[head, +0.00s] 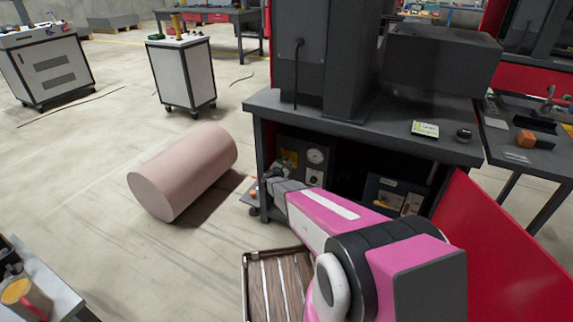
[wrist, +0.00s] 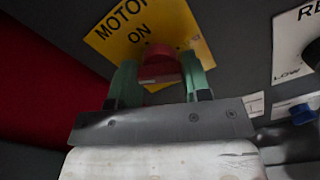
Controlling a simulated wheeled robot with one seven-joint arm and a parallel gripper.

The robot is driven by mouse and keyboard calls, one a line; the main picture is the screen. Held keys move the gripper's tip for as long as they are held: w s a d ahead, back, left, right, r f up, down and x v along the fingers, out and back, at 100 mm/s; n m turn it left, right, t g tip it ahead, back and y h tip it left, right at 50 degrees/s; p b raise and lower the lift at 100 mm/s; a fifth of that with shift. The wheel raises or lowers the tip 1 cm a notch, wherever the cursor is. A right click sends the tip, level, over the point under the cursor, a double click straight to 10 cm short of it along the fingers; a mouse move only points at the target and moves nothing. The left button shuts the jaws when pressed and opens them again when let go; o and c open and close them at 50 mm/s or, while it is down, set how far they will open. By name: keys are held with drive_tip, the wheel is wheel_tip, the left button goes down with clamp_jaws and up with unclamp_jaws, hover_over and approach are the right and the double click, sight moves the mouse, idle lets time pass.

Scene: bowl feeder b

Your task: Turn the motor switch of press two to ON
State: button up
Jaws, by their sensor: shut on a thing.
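In the wrist view, a red switch knob (wrist: 162,66) sits on a dark panel, against a yellow label (wrist: 118,34) reading "MOTOR" and "ON". The word ON lies just above the knob. My gripper (wrist: 158,72) has its two green fingers on either side of the knob and is shut on it. In the head view, my arm reaches under the dark press bench (head: 350,128) toward a control panel (head: 290,150) with a round gauge; the fingertips are hidden there.
In the wrist view, a blue knob (wrist: 303,113) and a white label (wrist: 296,45) are to the right. A second panel (head: 395,195) stands under the bench. A pink cylinder (head: 185,170) lies on the floor at left; a wooden slatted pallet (head: 270,285) is below my arm.

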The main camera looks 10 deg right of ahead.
drive_tip(key=m, duration=1.3)
drive_tip(key=shift+s, duration=0.1)
idle(0.3)
drive_tip(key=o, duration=0.9)
drive_tip(key=shift+o, duration=0.2)
drive_tip(key=v, duration=1)
drive_tip(key=shift+s+a, duration=0.25)
drive_tip(key=shift+s, duration=0.05)
